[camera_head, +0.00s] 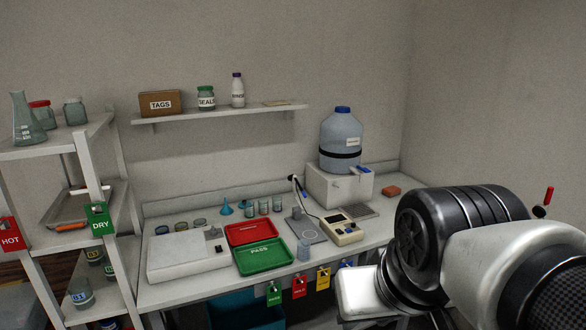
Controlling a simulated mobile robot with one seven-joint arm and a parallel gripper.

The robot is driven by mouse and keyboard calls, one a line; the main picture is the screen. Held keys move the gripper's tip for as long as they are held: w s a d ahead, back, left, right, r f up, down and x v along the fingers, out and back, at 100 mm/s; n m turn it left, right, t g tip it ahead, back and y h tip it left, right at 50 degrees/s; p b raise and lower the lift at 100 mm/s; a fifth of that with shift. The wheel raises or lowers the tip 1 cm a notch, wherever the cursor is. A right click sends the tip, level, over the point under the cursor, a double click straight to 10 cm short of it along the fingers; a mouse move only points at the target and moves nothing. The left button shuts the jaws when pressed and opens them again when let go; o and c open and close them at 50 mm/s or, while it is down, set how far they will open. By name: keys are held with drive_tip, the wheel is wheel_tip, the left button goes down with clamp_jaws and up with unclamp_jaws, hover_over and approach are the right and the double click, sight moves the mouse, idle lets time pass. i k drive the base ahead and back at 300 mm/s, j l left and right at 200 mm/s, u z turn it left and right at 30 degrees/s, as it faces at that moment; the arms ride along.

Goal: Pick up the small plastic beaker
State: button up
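I cannot be sure which one is the plastic beaker. My arm reaches in from the right, and the pale block at its end looks like my gripper (360,292). It is right of and in front of the cup, apart from it. Its fingertips cannot be made out.
The green PASS tray (264,257) and red tray (247,233) lie left of the cup. A meter (342,229) stands to its right, with a cabled probe behind. Tags (299,286) hang along the bench front. A large bottle (341,140) stands at the back right.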

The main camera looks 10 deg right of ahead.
sight(303, 244)
drive_tip(key=i+l+u, duration=0.3)
drive_tip(key=i+l, duration=0.15)
drive_tip(key=i, duration=0.3)
drive_tip(key=i+l+u, duration=0.25)
drive_tip(key=i+l, duration=0.4)
drive_tip(key=i, duration=0.05)
